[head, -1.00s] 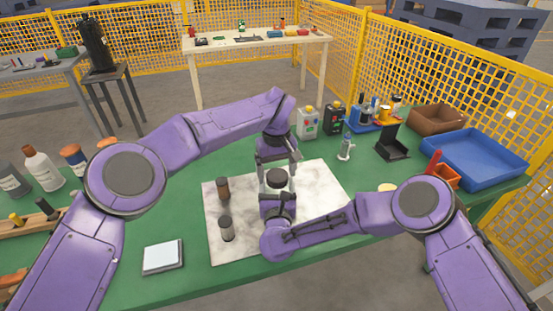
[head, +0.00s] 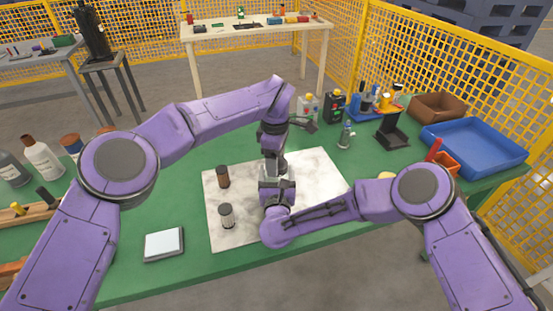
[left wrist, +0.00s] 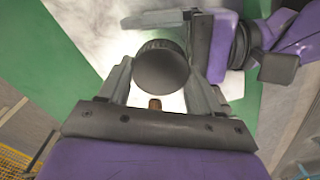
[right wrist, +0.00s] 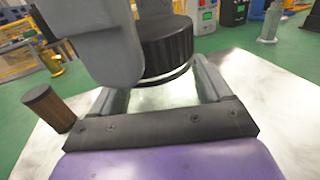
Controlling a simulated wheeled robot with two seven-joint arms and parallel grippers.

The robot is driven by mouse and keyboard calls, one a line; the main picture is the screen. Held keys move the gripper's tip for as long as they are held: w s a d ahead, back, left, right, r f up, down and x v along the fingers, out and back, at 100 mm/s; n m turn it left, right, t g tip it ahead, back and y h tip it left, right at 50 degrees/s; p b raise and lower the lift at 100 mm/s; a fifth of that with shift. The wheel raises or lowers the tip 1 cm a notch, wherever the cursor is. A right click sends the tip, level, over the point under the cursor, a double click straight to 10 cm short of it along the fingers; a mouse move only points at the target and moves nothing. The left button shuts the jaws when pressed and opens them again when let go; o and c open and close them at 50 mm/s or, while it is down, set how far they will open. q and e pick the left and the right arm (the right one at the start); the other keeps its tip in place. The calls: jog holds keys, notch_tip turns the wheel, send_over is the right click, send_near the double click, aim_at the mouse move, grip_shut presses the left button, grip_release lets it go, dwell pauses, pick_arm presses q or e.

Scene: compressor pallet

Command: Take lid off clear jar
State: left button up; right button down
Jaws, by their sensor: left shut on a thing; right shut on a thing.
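The clear jar (right wrist: 160,95) stands on the pale marbled board with its black ribbed lid (right wrist: 166,45) at its top. In the head view the jar is mostly hidden between my grippers. My right gripper (head: 277,186) is shut around the jar's body from the near side. My left gripper (head: 275,164) points down from above and is shut on the lid, which also shows between its fingers in the left wrist view (left wrist: 162,70). A thin pale rim shows under the lid; I cannot tell whether the lid is loose.
The marbled board (head: 320,175) lies on the green table. A brown jar (head: 222,177) and a dark-capped grey jar (head: 227,216) stand left of my grippers. A white-topped pad (head: 164,244) lies front left. A blue tray (head: 475,150) and black stand (head: 391,137) are at right.

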pick_arm(q)
jog(key=n, duration=0.6)
jog(key=shift+s, duration=0.15)
pick_arm(e)
jog(key=shift+d+f, duration=0.15)
jog(key=shift+f, duration=0.05)
pick_arm(q)
jog(key=n, duration=0.9)
jog(key=shift+s, duration=0.1)
jog(key=n, duration=0.6)
jog(key=shift+d, duration=0.15)
jog(key=n, duration=0.6)
jog(key=shift+d, duration=0.1)
jog(key=n, duration=0.9)
jog(key=shift+d, duration=0.1)
jog(key=n, duration=0.6)
jog(key=shift+r+n, duration=0.1)
jog(key=shift+n, duration=0.2)
